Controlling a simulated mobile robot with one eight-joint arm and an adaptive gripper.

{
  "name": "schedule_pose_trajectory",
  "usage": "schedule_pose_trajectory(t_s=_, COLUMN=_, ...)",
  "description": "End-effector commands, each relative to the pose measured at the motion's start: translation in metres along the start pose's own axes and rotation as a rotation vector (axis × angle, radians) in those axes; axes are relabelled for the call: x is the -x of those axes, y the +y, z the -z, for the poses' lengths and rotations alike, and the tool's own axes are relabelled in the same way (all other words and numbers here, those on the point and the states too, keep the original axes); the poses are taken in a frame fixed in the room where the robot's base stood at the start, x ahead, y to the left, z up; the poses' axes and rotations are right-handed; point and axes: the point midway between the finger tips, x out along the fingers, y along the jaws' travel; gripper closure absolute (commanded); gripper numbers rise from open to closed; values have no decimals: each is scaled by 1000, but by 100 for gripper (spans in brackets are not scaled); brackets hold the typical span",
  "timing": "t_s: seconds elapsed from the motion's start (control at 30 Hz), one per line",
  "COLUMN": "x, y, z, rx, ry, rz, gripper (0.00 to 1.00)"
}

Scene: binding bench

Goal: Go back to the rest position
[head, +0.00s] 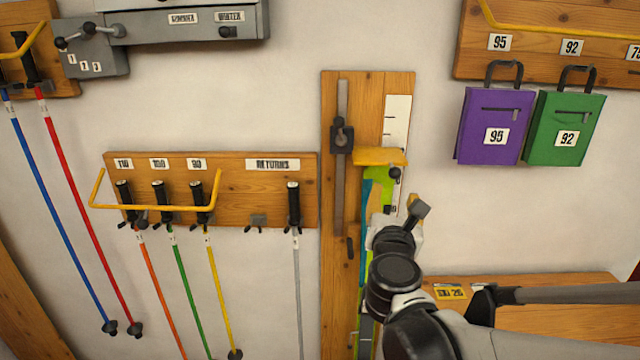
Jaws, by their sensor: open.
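My arm reaches in from the lower right to the tall wooden measuring board (340,270) on the wall. My gripper (402,212) is small in the view, open, in front of the board's right edge. It is below the yellow stop (380,157) and the white scale strip (397,120). A green and blue ski-like piece (372,195) stands against the board, partly hidden behind my gripper and arm. I see nothing held in the jaws. Whether they touch the piece behind them I cannot tell.
Ski poles hang on a wooden rack (235,190) with a yellow rail, left of the board. A purple bag (494,125) and a green bag (565,128) hang at upper right. A wooden bench (560,322) lies at lower right. Bare wall separates the board from the bags.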

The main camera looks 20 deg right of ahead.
Motion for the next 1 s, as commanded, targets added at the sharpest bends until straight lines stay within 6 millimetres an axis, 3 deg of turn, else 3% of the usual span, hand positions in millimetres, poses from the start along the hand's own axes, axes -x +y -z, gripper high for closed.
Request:
schedule_pose_trajectory(t_s=0.17, x=5, y=-10, z=13, rx=-152, ry=34, rz=33, gripper=51)
schedule_pose_trajectory(t_s=0.27, x=19, y=-29, z=42, rx=-478, ry=107, rz=115, gripper=51)
schedule_pose_trajectory(t_s=0.43, x=72, y=-56, z=128, rx=-1276, ry=285, rz=409, gripper=51)
schedule_pose_trajectory(t_s=0.5, x=102, y=-57, z=165, rx=-1582, ry=352, rz=573, gripper=51)
schedule_pose_trajectory(t_s=0.63, x=158, y=-44, z=218, rx=-2019, ry=445, rz=898, gripper=51)
schedule_pose_trajectory(t_s=0.8, x=207, y=-23, z=248, rx=-2303, ry=500, rz=1210, gripper=51)
schedule_pose_trajectory(t_s=1.0, x=220, y=-16, z=251, rx=-2367, ry=510, rz=1301, gripper=51)
